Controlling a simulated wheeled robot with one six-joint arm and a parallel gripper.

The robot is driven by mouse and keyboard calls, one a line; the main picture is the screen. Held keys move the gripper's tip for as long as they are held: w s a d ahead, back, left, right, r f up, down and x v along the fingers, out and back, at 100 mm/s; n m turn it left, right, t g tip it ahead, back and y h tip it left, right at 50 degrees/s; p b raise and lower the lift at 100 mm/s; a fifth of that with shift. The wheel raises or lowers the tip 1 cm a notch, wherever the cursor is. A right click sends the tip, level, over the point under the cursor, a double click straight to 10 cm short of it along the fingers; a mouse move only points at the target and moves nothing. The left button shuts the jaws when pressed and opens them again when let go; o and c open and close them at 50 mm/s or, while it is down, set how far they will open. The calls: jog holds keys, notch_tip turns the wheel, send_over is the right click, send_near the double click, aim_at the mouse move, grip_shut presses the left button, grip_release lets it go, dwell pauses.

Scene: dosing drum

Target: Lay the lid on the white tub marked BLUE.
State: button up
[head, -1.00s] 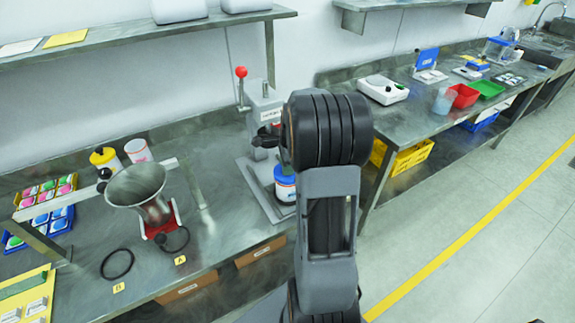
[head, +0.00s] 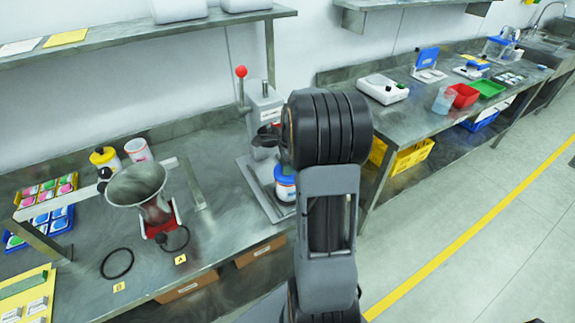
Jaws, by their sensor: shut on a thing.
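A white tub with a blue upper band (head: 285,185) stands at the right end of the left bench, at the foot of the grey press. My arm hides part of its right side, and its lettering is too small to read. The gripper and the tub are apart in the picture.
The grey press (head: 263,110) with a red-knobbed lever stands close behind my gripper. A metal funnel (head: 136,186) on a red stand is to the left. A yellow-topped tub (head: 105,160) and a red-marked tub (head: 139,151) stand behind it.

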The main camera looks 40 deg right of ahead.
jog(key=shift+f, duration=0.3)
dwell(0.6)
jog(key=o, duration=1.7)
jog(key=shift+r, duration=0.2)
jog(key=shift+r+p, duration=2.8)
jog(key=shift+r, duration=0.55)
